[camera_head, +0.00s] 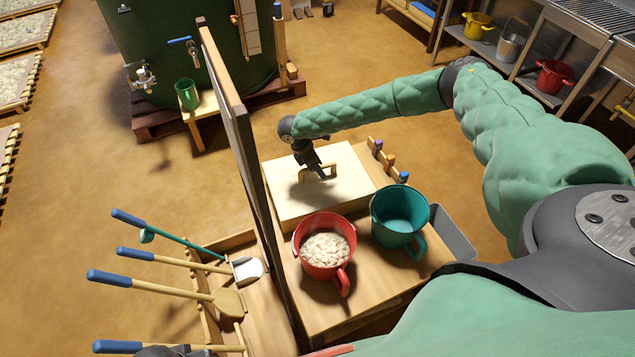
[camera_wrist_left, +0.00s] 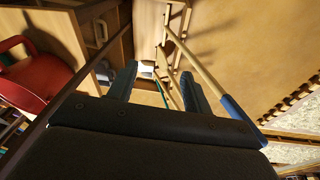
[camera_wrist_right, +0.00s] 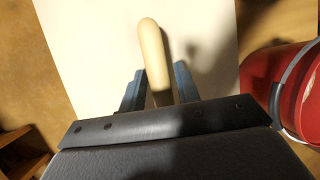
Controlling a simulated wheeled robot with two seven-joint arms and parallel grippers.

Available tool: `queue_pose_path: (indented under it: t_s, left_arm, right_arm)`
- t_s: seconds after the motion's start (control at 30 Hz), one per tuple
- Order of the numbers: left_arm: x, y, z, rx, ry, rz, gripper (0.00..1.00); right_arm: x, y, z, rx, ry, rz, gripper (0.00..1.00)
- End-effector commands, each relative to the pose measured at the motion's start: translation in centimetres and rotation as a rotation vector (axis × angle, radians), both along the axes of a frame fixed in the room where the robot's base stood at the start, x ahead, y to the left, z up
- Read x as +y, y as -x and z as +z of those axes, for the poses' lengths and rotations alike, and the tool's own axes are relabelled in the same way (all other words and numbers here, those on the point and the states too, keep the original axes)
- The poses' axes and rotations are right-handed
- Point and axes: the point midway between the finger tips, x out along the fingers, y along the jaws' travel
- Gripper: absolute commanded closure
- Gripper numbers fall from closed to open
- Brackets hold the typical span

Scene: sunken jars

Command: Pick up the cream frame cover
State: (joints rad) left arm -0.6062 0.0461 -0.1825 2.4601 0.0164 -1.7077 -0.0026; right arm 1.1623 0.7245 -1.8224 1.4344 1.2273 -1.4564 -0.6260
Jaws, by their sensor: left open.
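The cream frame cover (camera_head: 345,196) is a flat, pale square board with an arched, light-coloured handle (camera_head: 333,168) on top. It lies on the wooden stand, and whether it is raised at all I cannot tell. My right gripper (camera_head: 318,171) points down at the handle from above. In the right wrist view the cover (camera_wrist_right: 95,40) fills the middle, and the handle (camera_wrist_right: 153,50) fills the gap between the fingers, which appear shut on it. My left gripper (camera_wrist_left: 158,70) is open and empty, low at the left near the hanging tools.
A red pot of pale flakes (camera_head: 325,245) and a teal pot (camera_head: 400,215) stand in front of the cover. A tall upright panel (camera_head: 240,140) borders the stand's left. Blue-handled tools (camera_head: 165,250) lie further left. A green tank (camera_head: 190,50) stands behind.

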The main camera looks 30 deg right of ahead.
Motion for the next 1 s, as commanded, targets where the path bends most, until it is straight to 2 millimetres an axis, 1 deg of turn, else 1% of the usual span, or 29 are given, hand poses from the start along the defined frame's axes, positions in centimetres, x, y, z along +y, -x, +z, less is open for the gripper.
queue_pose_path:
  t_s: [0.03,0.13,0.17,0.47,0.73,1.0]
  left_arm:
    - [0.0,0.0,0.0,0.000,0.000,0.000,0.50]
    - [0.0,0.0,0.0,0.000,0.000,0.000,0.50]
    - [0.0,0.0,0.0,0.000,0.000,0.000,0.50]
    - [0.0,0.0,-0.1,0.000,0.000,0.000,0.50]
    - [0.0,0.0,-0.9,0.000,0.000,0.000,0.50]
    - [-0.7,-0.5,-1.9,-0.028,0.019,-0.007,0.50]
  right_arm:
    - [0.0,0.0,0.0,0.000,0.000,0.000,0.78]
    - [0.0,0.0,0.0,0.000,0.000,0.000,0.98]
    - [0.0,0.0,0.0,0.000,0.000,0.000,1.00]
    - [0.0,-0.1,0.1,-0.001,0.000,0.000,1.00]
    - [0.0,-0.2,0.5,-0.002,0.000,0.001,1.00]
    - [0.0,-0.1,5.0,-0.002,-0.003,0.000,1.00]
